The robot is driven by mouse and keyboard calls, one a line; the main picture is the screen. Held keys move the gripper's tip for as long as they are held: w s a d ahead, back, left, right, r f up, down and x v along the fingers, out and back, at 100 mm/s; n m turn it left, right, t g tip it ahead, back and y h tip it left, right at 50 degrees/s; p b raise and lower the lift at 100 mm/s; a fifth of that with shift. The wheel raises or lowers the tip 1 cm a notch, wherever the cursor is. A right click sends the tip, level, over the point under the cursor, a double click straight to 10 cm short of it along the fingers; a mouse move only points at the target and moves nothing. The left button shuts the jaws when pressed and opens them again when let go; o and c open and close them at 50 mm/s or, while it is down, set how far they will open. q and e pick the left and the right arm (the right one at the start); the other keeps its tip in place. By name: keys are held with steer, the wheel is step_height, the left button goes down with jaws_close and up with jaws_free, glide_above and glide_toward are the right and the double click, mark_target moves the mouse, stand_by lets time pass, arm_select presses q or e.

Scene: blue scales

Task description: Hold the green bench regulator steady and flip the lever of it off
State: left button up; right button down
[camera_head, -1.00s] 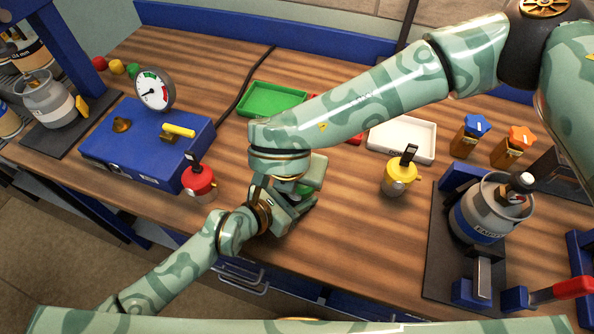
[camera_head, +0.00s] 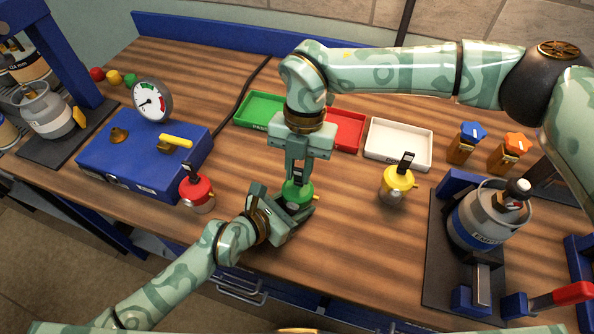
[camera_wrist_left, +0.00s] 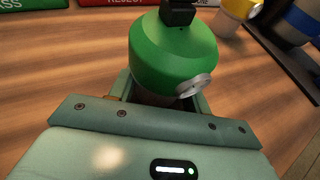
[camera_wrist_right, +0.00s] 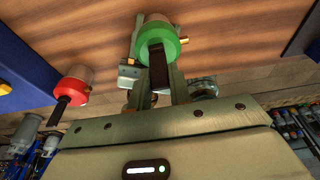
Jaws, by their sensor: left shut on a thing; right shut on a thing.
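The green bench regulator (camera_head: 297,193) stands near the front middle of the table, with a small brass outlet on its right. My left gripper (camera_head: 289,205) is shut on its body from the front left; the left wrist view shows the green cap (camera_wrist_left: 172,48) between the fingers. My right gripper (camera_head: 301,177) comes down from behind and above and is shut on the black lever (camera_wrist_right: 158,66). The lever also shows in part at the top of the left wrist view (camera_wrist_left: 178,13). In the head view the right fingers mostly hide it, so its exact tilt is unclear.
A red regulator (camera_head: 197,195) stands to the left and a yellow one (camera_head: 396,184) to the right. Green (camera_head: 257,108), red (camera_head: 345,130) and white (camera_head: 399,143) trays lie behind. A blue gauge box (camera_head: 135,165) is at left, a clamped grey cylinder (camera_head: 480,222) at right.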

steer(key=shift+w+d+g+y, duration=0.25)
steer(key=shift+w+g, duration=0.2)
steer(key=shift+g, duration=0.55)
steer(key=c, duration=1.3)
jaws_free()
steer(key=shift+a, duration=0.1)
steer(key=v, duration=1.2)
steer(key=shift+w, duration=0.1)
arm_select(q)
steer(key=o, duration=1.3)
arm_select(e)
steer(key=shift+f, duration=0.1)
